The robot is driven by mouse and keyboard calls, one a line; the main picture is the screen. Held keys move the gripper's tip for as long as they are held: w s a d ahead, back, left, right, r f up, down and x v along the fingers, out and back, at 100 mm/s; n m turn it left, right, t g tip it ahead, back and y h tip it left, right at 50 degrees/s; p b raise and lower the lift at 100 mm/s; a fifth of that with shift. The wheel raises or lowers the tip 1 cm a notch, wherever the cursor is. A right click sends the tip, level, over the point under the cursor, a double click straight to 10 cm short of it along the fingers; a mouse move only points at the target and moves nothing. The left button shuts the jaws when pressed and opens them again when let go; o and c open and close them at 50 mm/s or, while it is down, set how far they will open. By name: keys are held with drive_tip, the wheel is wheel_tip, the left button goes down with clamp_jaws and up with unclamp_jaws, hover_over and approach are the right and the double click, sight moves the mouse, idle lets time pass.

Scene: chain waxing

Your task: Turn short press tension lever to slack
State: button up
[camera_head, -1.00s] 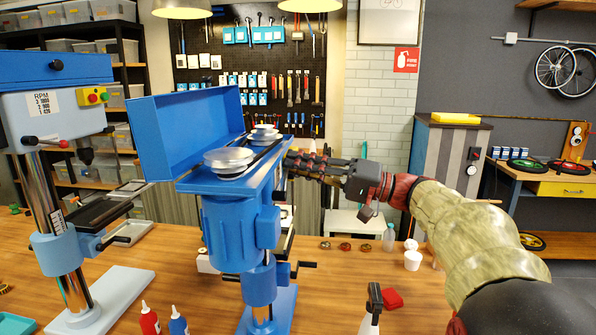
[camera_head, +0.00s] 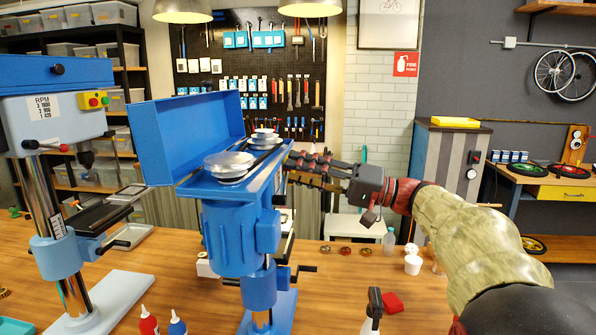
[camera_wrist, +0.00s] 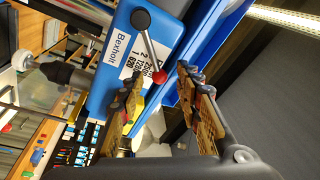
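The short press (camera_head: 228,235) is the blue drill press in the middle of the head view, with its pulley cover raised. Its tension lever (camera_wrist: 149,45) shows in the wrist view as a grey rod with a red ball knob (camera_wrist: 157,78), on the blue side by the white "Bexholt" label. The head view hides this lever. My gripper (camera_head: 290,167) is at the right side of the press head. In the wrist view its fingers (camera_wrist: 160,82) are apart, with the red knob in the gap between their tips. I cannot tell whether either finger touches it.
A taller drill press (camera_head: 50,110) stands at the left with its own red-knobbed lever (camera_head: 64,147). A spray bottle (camera_head: 374,312), a red block (camera_head: 391,303) and a white cup (camera_head: 412,265) stand on the wooden bench.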

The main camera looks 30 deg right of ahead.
drive_tip(key=v, duration=1.1)
drive_tip(key=shift+d, duration=0.25)
drive_tip(key=shift+s, duration=0.15)
